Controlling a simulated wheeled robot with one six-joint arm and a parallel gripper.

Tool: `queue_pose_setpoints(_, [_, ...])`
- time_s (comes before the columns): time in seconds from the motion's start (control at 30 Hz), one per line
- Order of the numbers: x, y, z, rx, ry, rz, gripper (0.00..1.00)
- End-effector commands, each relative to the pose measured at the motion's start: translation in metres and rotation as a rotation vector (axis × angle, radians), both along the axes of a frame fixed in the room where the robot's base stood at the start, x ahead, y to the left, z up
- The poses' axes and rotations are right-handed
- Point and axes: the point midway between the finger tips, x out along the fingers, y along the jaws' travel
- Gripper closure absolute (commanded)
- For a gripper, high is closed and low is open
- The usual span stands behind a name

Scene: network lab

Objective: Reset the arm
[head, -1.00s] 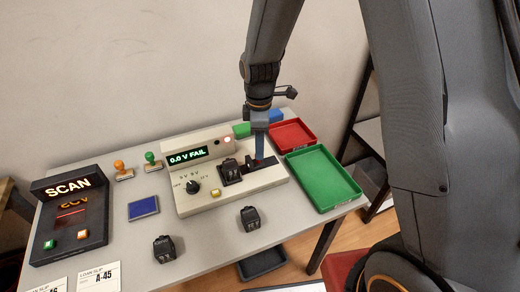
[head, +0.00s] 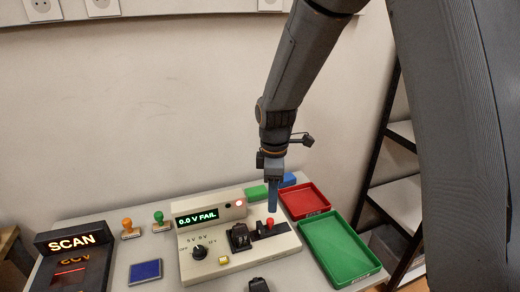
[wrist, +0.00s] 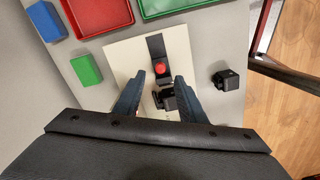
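My gripper (wrist: 158,88) is open and empty in the wrist view, its two blue fingers apart above the tester. In the head view my gripper (head: 272,208) hangs fingers-down over the right side of the tester. The beige tester (head: 217,266) stands on the table and its display (head: 198,217) reads "0.0 V FAIL" beside a lit red lamp. A red button (wrist: 159,68) on a black strip lies between and ahead of the fingertips. A black adapter (wrist: 166,98) sits on the tester just below it; it also shows in the head view (head: 240,237).
A red tray (head: 303,201) and a green tray (head: 340,248) stand right of the tester. A green block (wrist: 86,70) and a blue block (wrist: 47,21) lie behind it. Another black adapter (wrist: 226,79) rests on the table. The scanner (head: 76,243), a blue pad and two stamps stand left.

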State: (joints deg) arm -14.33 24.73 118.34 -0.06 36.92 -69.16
Motion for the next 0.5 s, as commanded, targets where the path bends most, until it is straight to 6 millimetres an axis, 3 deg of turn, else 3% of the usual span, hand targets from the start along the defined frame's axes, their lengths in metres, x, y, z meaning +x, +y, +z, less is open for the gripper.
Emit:
queue_pose_setpoints(0.17, [-0.019,-0.024,0.01,0.005,-0.016,-0.216,0.63])
queue_pose_setpoints(0.5, [-0.108,-0.101,0.03,0.05,-0.069,-1.092,0.63])
